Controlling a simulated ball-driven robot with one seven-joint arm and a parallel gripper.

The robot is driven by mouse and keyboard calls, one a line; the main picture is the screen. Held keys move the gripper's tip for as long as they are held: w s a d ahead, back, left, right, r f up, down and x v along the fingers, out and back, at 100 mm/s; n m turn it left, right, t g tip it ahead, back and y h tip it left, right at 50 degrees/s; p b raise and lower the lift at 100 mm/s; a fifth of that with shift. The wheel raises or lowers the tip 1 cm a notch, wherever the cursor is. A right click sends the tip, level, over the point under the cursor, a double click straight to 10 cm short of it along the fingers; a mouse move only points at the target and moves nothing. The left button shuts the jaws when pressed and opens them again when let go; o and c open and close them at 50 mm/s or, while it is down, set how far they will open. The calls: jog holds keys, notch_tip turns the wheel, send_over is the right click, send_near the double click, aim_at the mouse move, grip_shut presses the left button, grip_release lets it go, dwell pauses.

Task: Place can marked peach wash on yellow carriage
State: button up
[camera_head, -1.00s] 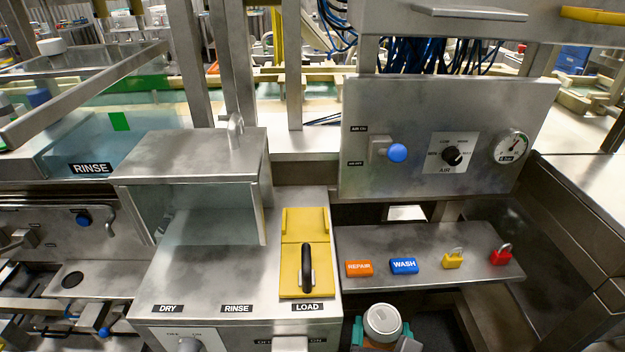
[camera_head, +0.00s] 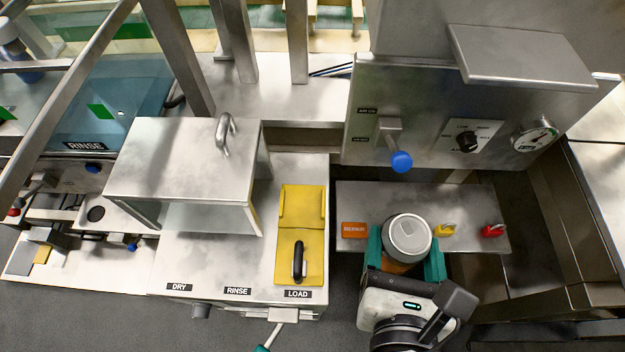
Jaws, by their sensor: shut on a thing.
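My gripper (camera_head: 405,252) has teal fingers shut on a can (camera_head: 408,236) with a silver lid and a peach-orange side. The can is upright, seen from above, and its marking is not visible. It appears in front of the small shelf, right of the yellow carriage (camera_head: 302,204). The carriage lies on the steel deck by the LOAD label. It has a raised rim at its far part and a black handle (camera_head: 298,262) at its near part. Nothing stands on the carriage. The can and carriage are apart.
A steel hood (camera_head: 180,160) with a top handle stands left of the carriage. The shelf (camera_head: 358,200) holds an orange REPAIR tag (camera_head: 353,230), a yellow padlock (camera_head: 445,230) and a red padlock (camera_head: 493,231). A panel (camera_head: 430,100) with a blue-tipped lever (camera_head: 401,161) rises behind the shelf.

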jog(key=w+a+p, duration=0.2)
jog(key=w+a, duration=1)
jog(key=a, duration=0.1)
jog(key=shift+w+a+f, duration=0.1)
jog(key=shift+a+f, duration=0.1)
jog(key=shift+f, duration=0.95)
jog(key=shift+w+a+f, duration=0.1)
jog(key=shift+a+f, duration=0.05)
jog(key=shift+f, duration=1.05)
jog(key=shift+a+f, duration=0.2)
jog(key=shift+f, duration=0.95)
jog(key=o, duration=1.3)
jog(key=shift+f, duration=0.1)
jog(key=shift+o, duration=0.2)
jog(key=v, duration=1.2)
jog(key=shift+b, duration=0.4)
